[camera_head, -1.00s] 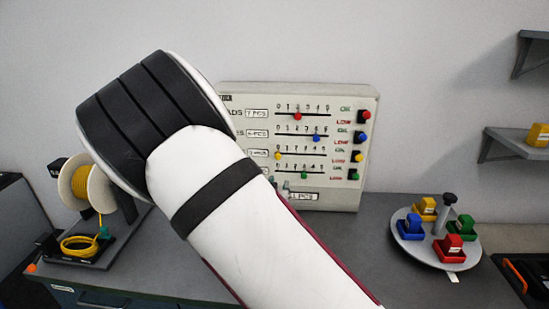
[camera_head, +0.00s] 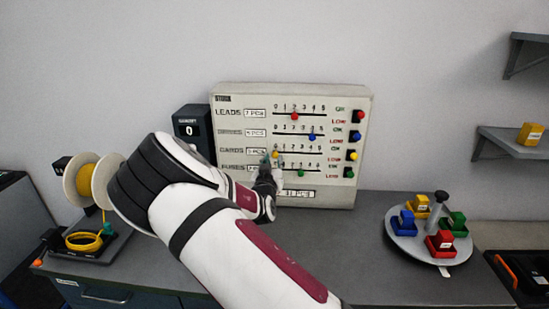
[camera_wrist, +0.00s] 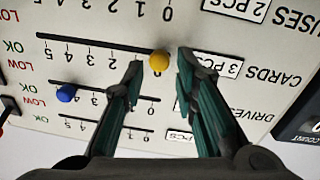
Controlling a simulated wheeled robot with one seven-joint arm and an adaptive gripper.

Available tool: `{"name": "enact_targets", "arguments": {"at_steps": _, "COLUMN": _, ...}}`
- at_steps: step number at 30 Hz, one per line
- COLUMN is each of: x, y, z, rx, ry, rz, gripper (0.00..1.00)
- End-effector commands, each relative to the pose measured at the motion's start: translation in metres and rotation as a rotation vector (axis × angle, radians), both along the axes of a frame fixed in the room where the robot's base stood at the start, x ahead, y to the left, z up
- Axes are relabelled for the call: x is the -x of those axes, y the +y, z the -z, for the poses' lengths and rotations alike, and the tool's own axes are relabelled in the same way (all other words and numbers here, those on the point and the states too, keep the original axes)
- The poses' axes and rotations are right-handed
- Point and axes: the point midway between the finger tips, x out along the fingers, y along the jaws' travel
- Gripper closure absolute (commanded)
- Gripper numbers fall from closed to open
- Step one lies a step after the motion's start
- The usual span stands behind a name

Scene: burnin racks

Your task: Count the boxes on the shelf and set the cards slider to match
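The grey panel (camera_head: 226,190) stands at the back of the counter with several slider rows. The yellow knob of the cards slider (camera_head: 276,155) is at the 0 end of its slot. In the wrist view, upside down, the yellow knob (camera_wrist: 159,62) appears between the tips of my open gripper (camera_wrist: 160,66), with space on both sides. In the head view my gripper (camera_head: 266,163) is at the panel beside the knob. One yellow box (camera_head: 530,134) shows on the right wall shelf (camera_head: 503,146). The shelf is cut off by the picture edge.
Red (camera_head: 294,116) and green knobs (camera_head: 301,173) are on other rows. A counter display (camera_head: 189,131) reads 0. A round tray (camera_head: 402,241) holds coloured boxes; a cable spool (camera_head: 86,182) stands left.

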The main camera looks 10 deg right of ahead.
Motion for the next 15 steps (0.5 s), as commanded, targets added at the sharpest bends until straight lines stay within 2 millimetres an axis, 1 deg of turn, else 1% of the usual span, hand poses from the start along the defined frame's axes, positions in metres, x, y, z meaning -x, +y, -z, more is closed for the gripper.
{"name": "enact_targets", "arguments": {"at_steps": 1, "x": -0.008, "y": -0.004, "z": 0.000, "rx": 0.001, "ry": -0.001, "rz": 0.001, "gripper": 0.73}}
{"name": "enact_targets", "arguments": {"at_steps": 3, "x": -0.016, "y": -0.007, "z": 0.000, "rx": 0.001, "ry": -0.001, "rz": 0.000, "gripper": 0.73}}
{"name": "enact_targets", "arguments": {"at_steps": 6, "x": -0.025, "y": -0.010, "z": 0.000, "rx": 0.000, "ry": 0.000, "rz": 0.001, "gripper": 0.73}}
{"name": "enact_targets", "arguments": {"at_steps": 10, "x": -0.030, "y": -0.012, "z": 0.000, "rx": 0.000, "ry": 0.000, "rz": 0.000, "gripper": 0.73}}
{"name": "enact_targets", "arguments": {"at_steps": 15, "x": -0.031, "y": -0.012, "z": 0.000, "rx": 0.000, "ry": 0.000, "rz": 0.000, "gripper": 0.73}}
